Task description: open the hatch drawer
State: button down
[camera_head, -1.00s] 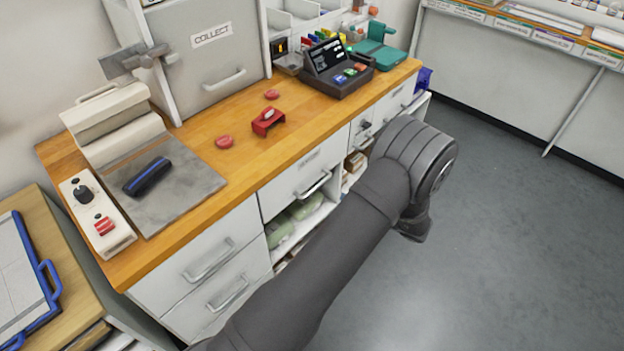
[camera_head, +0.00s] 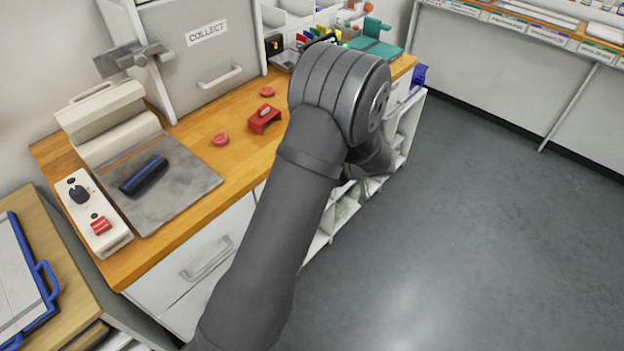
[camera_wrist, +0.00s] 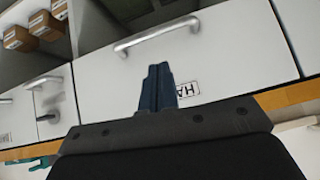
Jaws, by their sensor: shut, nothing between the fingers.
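The hatch drawer (camera_wrist: 215,55) is a white front that fills the middle of the wrist view, which looks upside down. Its label, partly covered, shows "HA" (camera_wrist: 187,89). Its silver bar handle (camera_wrist: 156,36) lies beyond my fingertips, with a gap between. The drawer looks flush with the cabinet. My gripper (camera_wrist: 158,68) has its dark blue fingers together, empty, in front of the drawer face near the label. I cannot tell whether they touch it. In the head view my arm hides the drawer's handle and my fingers.
Another drawer with a silver handle (camera_wrist: 45,82) sits beside it. An open shelf holds brown boxes (camera_wrist: 18,38). The wooden worktop (camera_head: 190,238) carries a red block (camera_head: 264,119), red discs and a blue-black roll (camera_head: 144,175). The grey floor (camera_head: 480,200) at right is clear.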

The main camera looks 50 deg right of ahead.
jog(key=shift+n, duration=0.5)
jog(key=x, duration=1)
jog(key=shift+d, duration=0.1)
jog(key=s, duration=2.8)
jog(key=shift+s, duration=0.4)
jog(key=v, duration=1)
jog(key=shift+w+r, duration=0.1)
